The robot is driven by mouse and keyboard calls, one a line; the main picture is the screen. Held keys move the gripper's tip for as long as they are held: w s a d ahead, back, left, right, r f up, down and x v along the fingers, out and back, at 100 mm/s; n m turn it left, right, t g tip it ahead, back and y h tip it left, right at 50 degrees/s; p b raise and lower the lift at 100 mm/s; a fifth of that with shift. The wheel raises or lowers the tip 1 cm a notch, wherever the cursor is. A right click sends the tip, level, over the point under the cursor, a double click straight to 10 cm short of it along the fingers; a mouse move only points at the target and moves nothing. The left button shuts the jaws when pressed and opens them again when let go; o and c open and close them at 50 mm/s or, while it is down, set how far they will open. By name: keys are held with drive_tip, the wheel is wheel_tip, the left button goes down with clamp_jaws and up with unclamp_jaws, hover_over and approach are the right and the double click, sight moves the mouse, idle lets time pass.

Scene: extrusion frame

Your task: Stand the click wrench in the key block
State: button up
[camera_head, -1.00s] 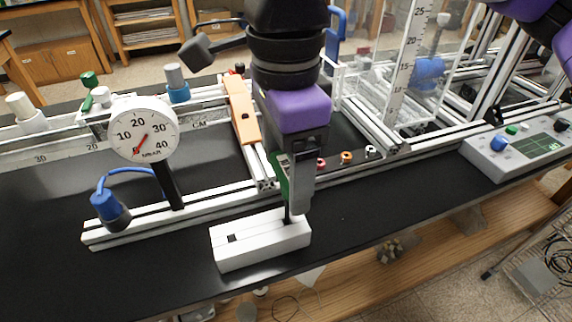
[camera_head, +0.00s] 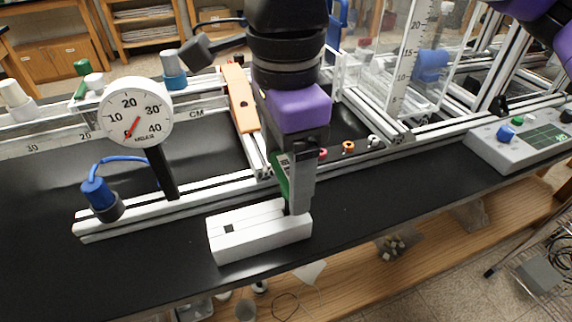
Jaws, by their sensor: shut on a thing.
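The key block (camera_head: 262,240) is a white block near the front edge of the black bench. A dark square hole shows toward its left end. My gripper (camera_head: 298,205) is over the block's right end, pointing down. It is shut on the click wrench (camera_head: 283,178), whose green side shows left of the fingers. A short dark part below the fingers meets the top of the block's right end. The fingers hide most of the wrench, and I cannot tell how deep its tip sits.
A round dial gauge (camera_head: 136,113) on a dark post and a blue-topped sensor (camera_head: 99,198) stand on the rail at left. An orange bar (camera_head: 241,98) lies behind my gripper. A grey control box (camera_head: 520,142) is at right. Bare bench lies left of the block.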

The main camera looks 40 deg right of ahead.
drive_tip(key=shift+f+b, duration=0.35)
drive_tip(key=shift+f, duration=0.1)
drive_tip(key=o, duration=1.8)
drive_tip(key=shift+c, duration=0.2)
wheel_tip(320, 180, up, 8)
drive_tip(key=shift+f+p, duration=0.1)
drive_tip(key=shift+p, duration=0.4)
